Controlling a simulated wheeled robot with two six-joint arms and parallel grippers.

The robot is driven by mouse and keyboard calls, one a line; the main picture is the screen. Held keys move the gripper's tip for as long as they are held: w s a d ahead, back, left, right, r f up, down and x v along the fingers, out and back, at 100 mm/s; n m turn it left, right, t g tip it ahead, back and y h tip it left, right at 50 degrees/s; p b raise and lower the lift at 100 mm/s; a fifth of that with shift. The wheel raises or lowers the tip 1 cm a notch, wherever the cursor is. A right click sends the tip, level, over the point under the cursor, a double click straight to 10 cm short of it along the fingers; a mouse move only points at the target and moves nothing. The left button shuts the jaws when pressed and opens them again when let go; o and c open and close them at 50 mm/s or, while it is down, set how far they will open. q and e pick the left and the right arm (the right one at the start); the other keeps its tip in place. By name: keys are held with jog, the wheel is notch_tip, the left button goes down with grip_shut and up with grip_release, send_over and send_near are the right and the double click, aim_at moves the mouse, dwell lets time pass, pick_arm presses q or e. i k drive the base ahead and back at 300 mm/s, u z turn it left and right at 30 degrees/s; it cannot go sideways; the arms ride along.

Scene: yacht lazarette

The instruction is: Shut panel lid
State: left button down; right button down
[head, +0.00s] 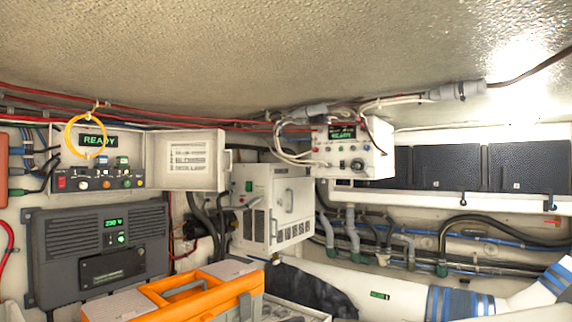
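The control panel (72,171) is a white box on the left wall with a green READY display, a red switch and a row of knobs. Its white lid (187,176) stands open, swung out to the right of the box, with printed lines including BLOWER on the face toward me. A small handle (228,160) sits on the lid's right edge. A yellow ring (68,140) hangs in front of the panel's upper left part. Neither of my grippers is in view.
An orange-and-grey toolbox (185,290) stands low in front. A grey unit (45,250) is below the panel. A white cabinet (262,205) and a second READY box (350,150) are to the right. Cables run along the wall. The space before the lid looks clear.

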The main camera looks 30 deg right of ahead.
aim_at(192, 159)
jog(key=z, duration=0.85)
jog(key=k, duration=1.1)
jog(key=z, duration=0.9)
jog(key=i, duration=0.8)
jog(key=u, duration=0.5)
jog(key=i, duration=0.85)
jog(key=u, duration=1.4)
jog(key=i, duration=0.6)
jog(key=u, duration=0.6)
